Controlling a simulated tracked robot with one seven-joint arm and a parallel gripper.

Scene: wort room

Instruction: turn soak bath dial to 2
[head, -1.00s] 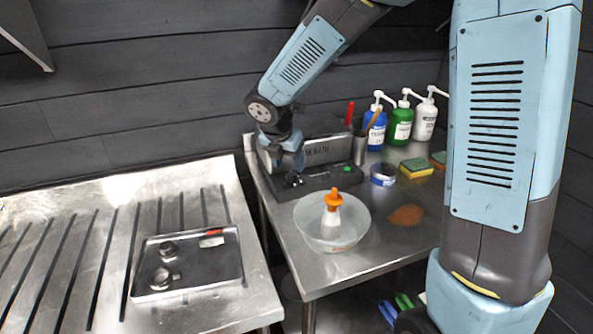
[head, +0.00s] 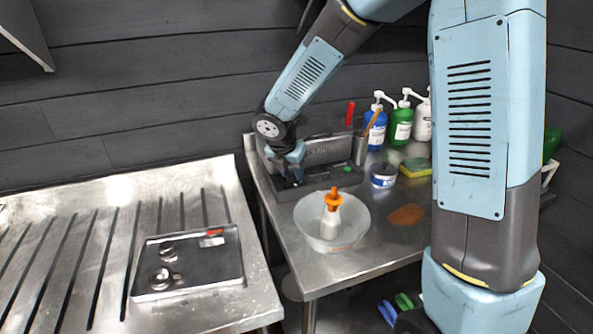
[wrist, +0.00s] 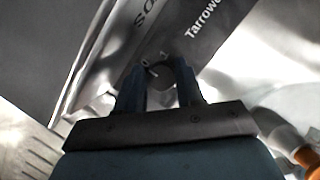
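The soak bath (head: 318,154) is a grey metal box with a dark front ledge at the back left of the right-hand steel table. Its dark round dial (wrist: 160,76) shows in the wrist view, with a white mark near the printed 0 and a 1 beside it. My gripper (head: 291,180) points down at the left part of the ledge and hides the dial in the head view. In the wrist view, my gripper's fingers (wrist: 161,88) are apart, one on each side of the dial. I cannot tell whether they touch it.
A green button (head: 347,169) sits right of my gripper. A clear bowl with an orange-capped bottle (head: 332,222) stands in front. Tape (head: 383,175), a sponge (head: 416,167) and pump bottles (head: 401,126) are to the right. A left counter holds a dark knobbed panel (head: 205,272).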

